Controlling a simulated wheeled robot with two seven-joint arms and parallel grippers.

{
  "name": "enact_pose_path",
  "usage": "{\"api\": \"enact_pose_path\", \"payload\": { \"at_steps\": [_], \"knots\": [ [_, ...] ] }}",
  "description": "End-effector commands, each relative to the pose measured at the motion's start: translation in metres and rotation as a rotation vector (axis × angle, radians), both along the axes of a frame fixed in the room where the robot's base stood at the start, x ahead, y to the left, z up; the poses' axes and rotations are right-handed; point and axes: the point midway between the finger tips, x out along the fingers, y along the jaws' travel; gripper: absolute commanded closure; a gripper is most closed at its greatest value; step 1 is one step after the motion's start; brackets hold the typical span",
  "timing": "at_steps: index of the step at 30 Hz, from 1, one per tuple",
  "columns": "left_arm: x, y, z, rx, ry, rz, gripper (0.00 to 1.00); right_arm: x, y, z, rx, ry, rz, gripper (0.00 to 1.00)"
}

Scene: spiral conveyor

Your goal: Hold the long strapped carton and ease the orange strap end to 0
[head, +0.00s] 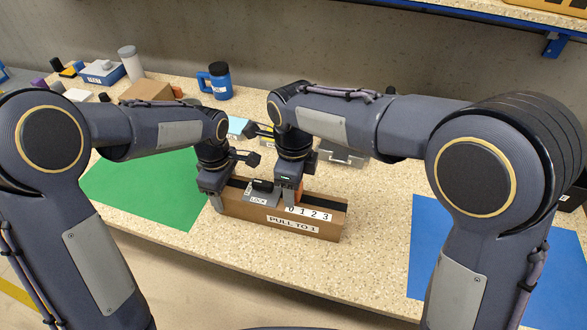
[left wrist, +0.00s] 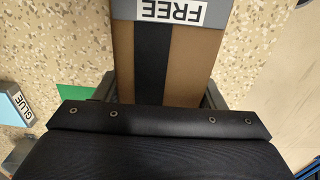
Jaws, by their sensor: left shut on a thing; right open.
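The long brown carton (head: 330,226) lies on the speckled table and bears a PULL TO 1 label and a 0 1 2 3 scale. A black strap (left wrist: 153,65) runs along its top. A grey buckle (head: 258,198) with a black lever and LOCK label sits mid-carton; a FREE label shows in the left wrist view. My left gripper (head: 212,197) is shut on the carton's left end, with fingers on both sides. My right gripper (head: 288,190) is open at the orange strap end (head: 293,198), near the 0; whether it touches is hidden.
A green mat (head: 150,190) lies left and a blue mat (head: 450,250) right. A blue mug (head: 217,82), a white cylinder (head: 130,62) and a cardboard box (head: 146,92) stand behind. A GLUE box (left wrist: 14,106) shows in the left wrist view.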

Motion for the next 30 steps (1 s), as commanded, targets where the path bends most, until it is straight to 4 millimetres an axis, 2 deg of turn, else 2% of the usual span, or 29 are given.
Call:
{"api": "enact_pose_path", "payload": {
  "at_steps": [9, 15, 21, 30],
  "knots": [
    [-0.002, 0.000, -0.003, -0.001, 0.008, 0.002, 0.73, 0.000, 0.001, 0.064, 0.006, -0.007, 0.001, 0.44],
    [-0.002, 0.000, -0.003, -0.001, 0.008, 0.001, 0.73, 0.000, 0.001, 0.098, 0.004, -0.004, 0.001, 0.44],
    [-0.002, 0.000, -0.003, -0.001, 0.008, 0.001, 0.73, -0.001, 0.001, 0.112, 0.003, -0.003, 0.001, 0.44],
    [-0.002, 0.000, -0.003, 0.000, 0.007, 0.001, 0.73, -0.001, 0.001, 0.113, 0.003, -0.002, 0.001, 0.44]
  ]
}}
